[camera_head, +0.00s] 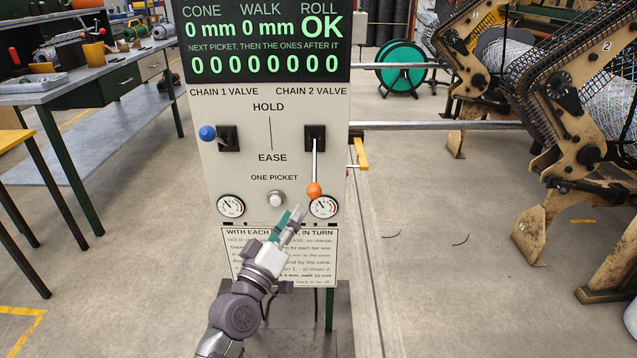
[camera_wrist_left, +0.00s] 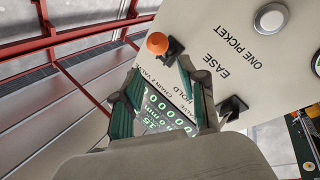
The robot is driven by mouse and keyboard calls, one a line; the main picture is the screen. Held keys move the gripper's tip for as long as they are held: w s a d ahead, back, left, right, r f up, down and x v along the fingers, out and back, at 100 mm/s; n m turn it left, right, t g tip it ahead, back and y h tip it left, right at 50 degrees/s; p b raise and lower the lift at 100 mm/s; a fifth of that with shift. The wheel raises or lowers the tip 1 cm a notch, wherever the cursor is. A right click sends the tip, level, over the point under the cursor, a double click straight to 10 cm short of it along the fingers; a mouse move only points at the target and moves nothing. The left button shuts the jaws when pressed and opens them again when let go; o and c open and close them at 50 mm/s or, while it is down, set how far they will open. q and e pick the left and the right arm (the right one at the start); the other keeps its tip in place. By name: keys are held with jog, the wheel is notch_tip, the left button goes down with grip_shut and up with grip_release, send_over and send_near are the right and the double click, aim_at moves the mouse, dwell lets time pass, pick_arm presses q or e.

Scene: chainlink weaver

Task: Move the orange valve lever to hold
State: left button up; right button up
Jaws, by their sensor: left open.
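The orange valve lever (camera_head: 314,188) is under CHAIN 2 VALVE on the control panel. Its rod hangs down from a black mount (camera_head: 315,138), with the orange ball at the EASE side, just above the right gauge. The HOLD label (camera_head: 268,107) is above, the EASE label (camera_head: 272,157) below. My left gripper (camera_head: 291,213) is low in front of the panel, below and left of the orange ball, open and empty. In the left wrist view the orange ball (camera_wrist_left: 158,43) shows beyond the open fingers (camera_wrist_left: 158,75), apart from them. My right gripper is in neither view.
A blue-knobbed lever (camera_head: 207,132) sits under CHAIN 1 VALVE. A ONE PICKET button (camera_head: 276,198) and two gauges (camera_head: 231,206) (camera_head: 323,206) are close to my left gripper. Yellow machinery (camera_head: 560,130) stands right, a workbench (camera_head: 85,80) left. Floor between is mostly clear.

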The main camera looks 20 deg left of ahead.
aim_at(315, 182)
pick_arm(q)
jog(key=x, duration=1.1)
jog(key=shift+w+b, duration=0.2)
jog(key=shift+b, duration=0.2)
grip_shut()
jog(key=shift+d+f, duration=0.1)
jog(key=shift+f, duration=0.1)
